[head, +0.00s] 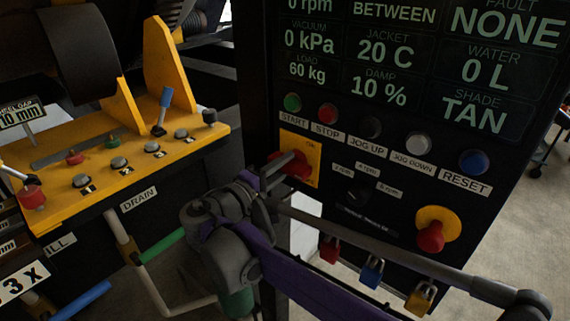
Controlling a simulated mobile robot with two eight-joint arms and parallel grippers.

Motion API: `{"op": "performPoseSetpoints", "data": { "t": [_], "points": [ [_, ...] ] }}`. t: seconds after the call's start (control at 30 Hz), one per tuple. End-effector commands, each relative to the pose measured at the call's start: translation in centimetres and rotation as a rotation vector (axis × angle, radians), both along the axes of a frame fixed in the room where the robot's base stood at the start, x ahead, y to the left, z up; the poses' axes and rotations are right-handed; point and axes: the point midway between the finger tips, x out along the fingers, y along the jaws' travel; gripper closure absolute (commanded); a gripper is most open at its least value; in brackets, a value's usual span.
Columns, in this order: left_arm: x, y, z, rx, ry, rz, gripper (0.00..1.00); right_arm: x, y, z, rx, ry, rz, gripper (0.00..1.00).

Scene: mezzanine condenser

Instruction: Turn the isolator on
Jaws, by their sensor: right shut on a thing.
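The isolator is a red rotary handle (300,168) on a yellow plate (313,160) at the left edge of the black control panel. A small label, which seems to read ON, is at the plate's upper right. My right gripper (284,166) reaches in from the lower right and is shut on the red handle. Its fingers cover part of the handle, so its exact angle is hard to tell. My left gripper is not in view.
The panel has START (292,102), STOP (328,112) and RESET (473,162) buttons and a red emergency stop (431,236). Several padlocks (372,272) hang below. A yellow machine bench (130,160) with buttons and levers stands at left.

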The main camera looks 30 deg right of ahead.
Motion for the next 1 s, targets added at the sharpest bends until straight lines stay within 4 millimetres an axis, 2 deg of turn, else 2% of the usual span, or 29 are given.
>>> {"op": "performPoseSetpoints", "data": {
  "t": [0.6, 1.0],
  "points": [
    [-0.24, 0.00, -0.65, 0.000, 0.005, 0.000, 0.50, -0.12, -0.05, -0.47, -0.217, 0.524, -0.001, 1.00],
    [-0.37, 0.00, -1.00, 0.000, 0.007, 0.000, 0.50, -0.20, -0.08, -0.57, -0.302, 0.729, -0.001, 1.00]
  ]
}}
